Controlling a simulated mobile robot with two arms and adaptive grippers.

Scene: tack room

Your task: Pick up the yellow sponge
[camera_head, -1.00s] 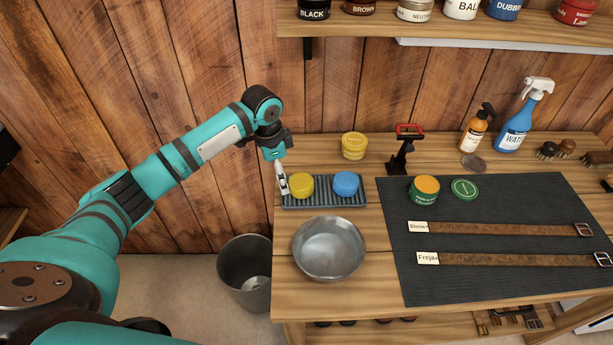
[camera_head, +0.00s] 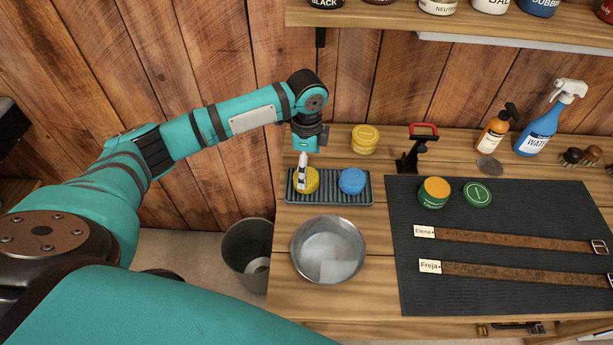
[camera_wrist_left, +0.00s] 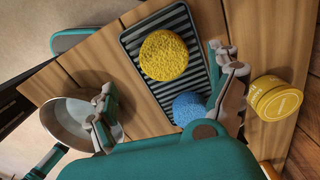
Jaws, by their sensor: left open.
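The yellow sponge (camera_head: 311,183) is round and sits at the left end of a grey ribbed tray (camera_head: 335,198). A blue sponge (camera_head: 352,181) sits beside it on the same tray. My left gripper (camera_head: 302,184) is over the yellow sponge, pointing down, and a finger hides part of it. In the left wrist view the yellow sponge (camera_wrist_left: 163,56) lies between the two spread fingers of the left gripper (camera_wrist_left: 164,72), with nothing held. I cannot tell how far the fingertips are above it. My right gripper is not in view.
A metal bowl (camera_head: 328,250) stands in front of the tray. A yellow tin (camera_head: 364,140) stands behind it, and a red-topped black stand (camera_head: 415,148) to the right. A dark mat (camera_head: 500,215) with straps and an open tin fills the right. A bin (camera_head: 247,255) is on the floor.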

